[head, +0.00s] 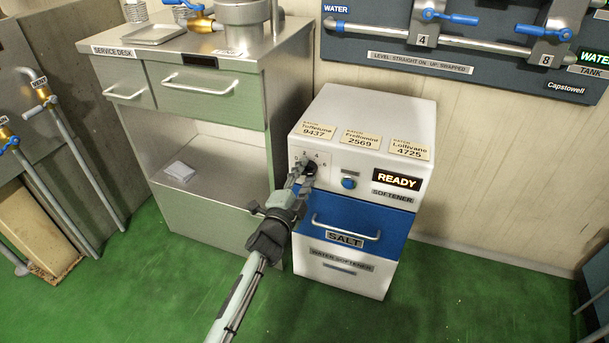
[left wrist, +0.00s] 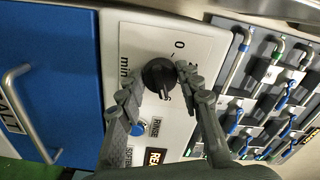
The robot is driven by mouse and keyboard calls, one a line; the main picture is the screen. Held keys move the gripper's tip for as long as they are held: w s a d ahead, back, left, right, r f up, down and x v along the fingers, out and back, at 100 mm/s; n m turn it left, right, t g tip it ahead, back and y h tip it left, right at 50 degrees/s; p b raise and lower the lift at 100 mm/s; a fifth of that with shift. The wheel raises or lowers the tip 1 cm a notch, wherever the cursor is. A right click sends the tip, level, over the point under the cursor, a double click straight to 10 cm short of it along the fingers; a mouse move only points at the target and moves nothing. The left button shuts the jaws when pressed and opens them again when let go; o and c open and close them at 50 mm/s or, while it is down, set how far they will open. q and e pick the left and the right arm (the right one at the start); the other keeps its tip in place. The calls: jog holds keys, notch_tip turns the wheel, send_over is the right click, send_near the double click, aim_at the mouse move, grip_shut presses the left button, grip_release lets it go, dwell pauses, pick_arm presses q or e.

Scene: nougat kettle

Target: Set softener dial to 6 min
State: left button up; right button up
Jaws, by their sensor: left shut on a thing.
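The water softener (head: 365,130) is a white and blue cabinet with its control panel on the upper front. Its black round dial (head: 311,169) is at the panel's left end, with a printed scale around it, and is partly hidden by my gripper in the head view. The dial (left wrist: 158,75) shows close up in the left wrist view, beside "0" and "min". My left gripper (head: 304,180) reaches the panel from below. In the wrist view its two fingers (left wrist: 156,92) are shut on the dial, one on each side. I cannot read which number the dial points to.
A blue round button (head: 349,183) and a lit READY display (head: 396,180) are right of the dial. The blue salt drawer (head: 390,222) with a bar handle is below. Green floor is free in front.

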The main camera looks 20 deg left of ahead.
jog(key=shift+w, duration=0.15)
pick_arm(q)
jog(key=o, duration=1.1)
pick_arm(e)
jog(key=shift+w+r, duration=0.1)
pick_arm(q)
jog(key=shift+o, duration=0.2)
jog(key=shift+s, duration=0.1)
jog(key=s, duration=1.2)
jog(key=shift+a, duration=0.2)
jog(key=shift+w, duration=0.1)
